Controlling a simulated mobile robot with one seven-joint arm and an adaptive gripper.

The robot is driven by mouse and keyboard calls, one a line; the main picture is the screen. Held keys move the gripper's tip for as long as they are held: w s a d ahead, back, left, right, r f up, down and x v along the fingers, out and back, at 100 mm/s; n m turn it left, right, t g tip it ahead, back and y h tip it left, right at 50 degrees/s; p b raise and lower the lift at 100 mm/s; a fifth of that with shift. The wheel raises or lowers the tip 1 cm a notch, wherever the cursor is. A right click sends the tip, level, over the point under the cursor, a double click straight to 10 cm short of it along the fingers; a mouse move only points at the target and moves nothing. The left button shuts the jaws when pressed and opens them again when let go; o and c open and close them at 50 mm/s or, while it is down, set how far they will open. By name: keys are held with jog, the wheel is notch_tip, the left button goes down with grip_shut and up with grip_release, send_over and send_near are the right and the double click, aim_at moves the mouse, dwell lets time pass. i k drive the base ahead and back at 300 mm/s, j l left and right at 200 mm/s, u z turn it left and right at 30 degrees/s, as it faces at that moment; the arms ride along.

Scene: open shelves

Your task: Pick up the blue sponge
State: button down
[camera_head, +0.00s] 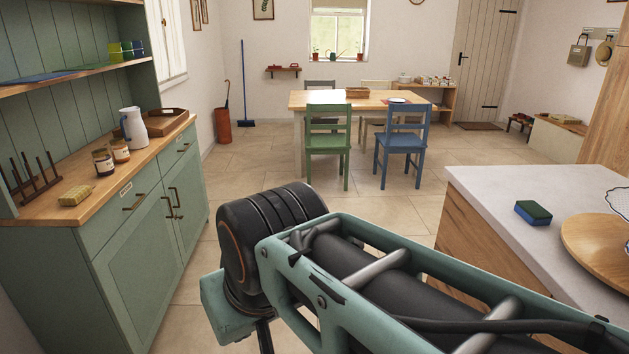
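The blue sponge (533,212) lies flat on the pale countertop at the right. It has a dark green top and a blue lower layer, and nothing touches it. My arm stretches across the lower middle of the picture, left of and below the sponge. The fingers of my gripper do not show; only arm links and a dark piece cut off by the bottom edge are visible.
A round wooden board (598,245) lies right of the sponge on the pale countertop (490,192). On the left wooden counter are a yellowish block (75,195), jars (103,162), a white jug (134,128) and a rack (36,180). Open floor (385,215) lies between.

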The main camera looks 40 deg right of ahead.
aim_at(533, 214)
jog(key=z, duration=2.5)
